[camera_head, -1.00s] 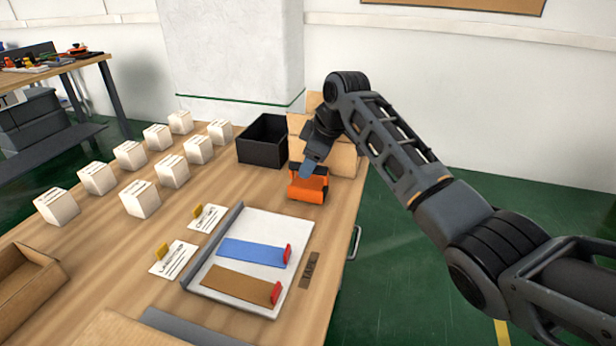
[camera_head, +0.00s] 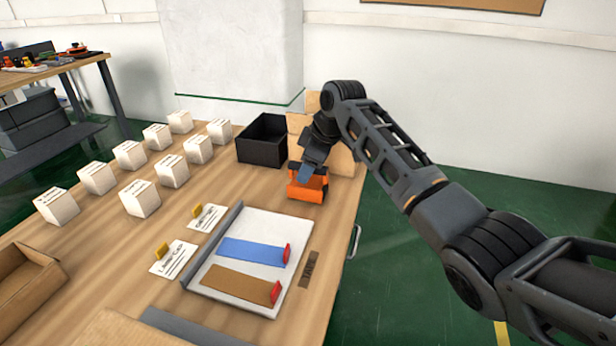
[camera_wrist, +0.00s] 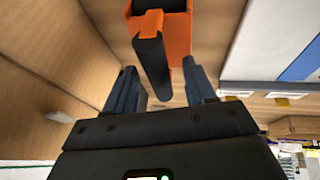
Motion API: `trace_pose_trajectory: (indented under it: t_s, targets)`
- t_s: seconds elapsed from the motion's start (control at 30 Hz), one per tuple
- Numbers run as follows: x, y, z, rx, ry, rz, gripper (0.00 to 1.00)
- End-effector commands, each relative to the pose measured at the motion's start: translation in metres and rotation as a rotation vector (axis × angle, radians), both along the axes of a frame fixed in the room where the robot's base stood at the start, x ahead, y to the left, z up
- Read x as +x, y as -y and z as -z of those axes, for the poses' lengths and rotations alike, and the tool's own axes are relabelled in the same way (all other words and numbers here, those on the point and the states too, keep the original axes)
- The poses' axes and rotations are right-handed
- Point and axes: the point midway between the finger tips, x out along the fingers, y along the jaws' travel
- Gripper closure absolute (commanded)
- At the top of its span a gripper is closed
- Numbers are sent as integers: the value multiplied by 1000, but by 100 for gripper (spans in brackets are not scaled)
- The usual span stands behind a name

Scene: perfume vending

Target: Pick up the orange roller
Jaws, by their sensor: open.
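The orange roller (camera_head: 307,190) sits on the wooden table near its right edge, in front of a cardboard box. In the wrist view the orange roller (camera_wrist: 178,38) is at the top centre, with a dark handle or bar pointing toward my gripper. My gripper (camera_head: 305,174) is just above and behind the roller in the head view. In the wrist view my gripper (camera_wrist: 160,82) is open, with one blue-grey finger on each side of the dark bar. I cannot tell whether the fingers touch it.
A black bin (camera_head: 263,140) stands behind the roller to the left. A white tray (camera_head: 225,271) with blue and brown strips lies in front. Several white boxes (camera_head: 140,199) stand on the left. A cardboard box (camera_head: 340,158) is close by my gripper.

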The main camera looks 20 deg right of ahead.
Motion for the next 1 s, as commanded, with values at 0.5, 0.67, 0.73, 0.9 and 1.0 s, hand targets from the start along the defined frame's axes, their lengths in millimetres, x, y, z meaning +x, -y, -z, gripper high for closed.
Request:
trace_pose_trajectory:
  t_s: [0.5,0.67,0.73,0.9,1.0]
  targets:
    - [0,0,0,0,0,-1,76]
    - [0,0,0,0,-1,-1,91]
    - [0,0,0,0,-1,-1,98]
    - [0,0,-1,0,1,-1,100]
    - [0,0,-1,0,2,-1,100]
